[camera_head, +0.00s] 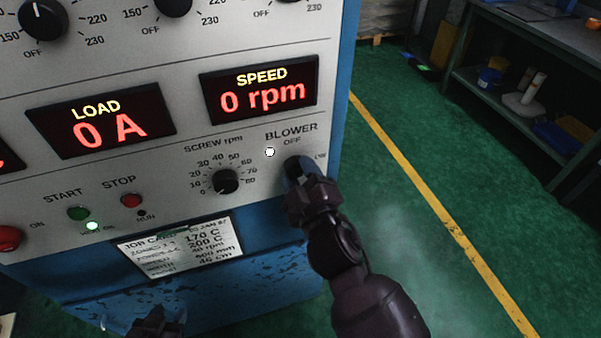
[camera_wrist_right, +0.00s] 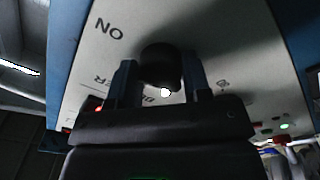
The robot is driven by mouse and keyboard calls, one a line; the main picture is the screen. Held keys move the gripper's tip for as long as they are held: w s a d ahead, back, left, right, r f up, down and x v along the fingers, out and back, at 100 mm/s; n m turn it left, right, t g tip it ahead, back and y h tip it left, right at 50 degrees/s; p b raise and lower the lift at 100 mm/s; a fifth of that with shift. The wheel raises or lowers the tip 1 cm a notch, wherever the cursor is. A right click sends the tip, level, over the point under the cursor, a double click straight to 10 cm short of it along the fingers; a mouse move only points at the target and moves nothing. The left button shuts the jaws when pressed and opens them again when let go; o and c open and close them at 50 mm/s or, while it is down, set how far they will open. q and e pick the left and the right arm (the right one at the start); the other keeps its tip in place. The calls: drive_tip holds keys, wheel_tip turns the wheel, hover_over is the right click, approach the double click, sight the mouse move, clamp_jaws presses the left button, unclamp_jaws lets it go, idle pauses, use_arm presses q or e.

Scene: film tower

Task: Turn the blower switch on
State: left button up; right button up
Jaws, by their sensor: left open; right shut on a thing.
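The blower switch is a dark round knob (camera_wrist_right: 161,62) at the lower right of the grey control panel (camera_head: 180,125). The right wrist view shows it between the two fingers of my right gripper (camera_head: 297,168), which is shut on it. In the head view the gripper hides most of the knob. "OFF" is printed above it and "ON" to its right; I cannot read where its pointer stands. A small white round spot (camera_head: 269,152) shows under the "BLOWER" label. My left gripper (camera_head: 153,318) is open at the bottom edge of the head view, partly cut off and apart from the switch.
The screw rpm dial (camera_head: 224,181) is left of the blower switch. A green start button (camera_head: 78,213) and a red stop button (camera_head: 131,200) are further left. A job card (camera_head: 180,250) hangs below. Open green floor (camera_head: 440,190) and a workbench (camera_head: 540,95) are to the right.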

drive_tip(key=shift+f+m, duration=0.1)
drive_tip(key=shift+m, duration=1.6)
drive_tip(key=shift+a, duration=0.1)
drive_tip(key=o, duration=0.9)
drive_tip(key=shift+s, duration=0.1)
drive_tip(key=v, duration=1)
drive_tip(key=shift+s+p, duration=0.3)
drive_tip(key=shift+s, duration=0.05)
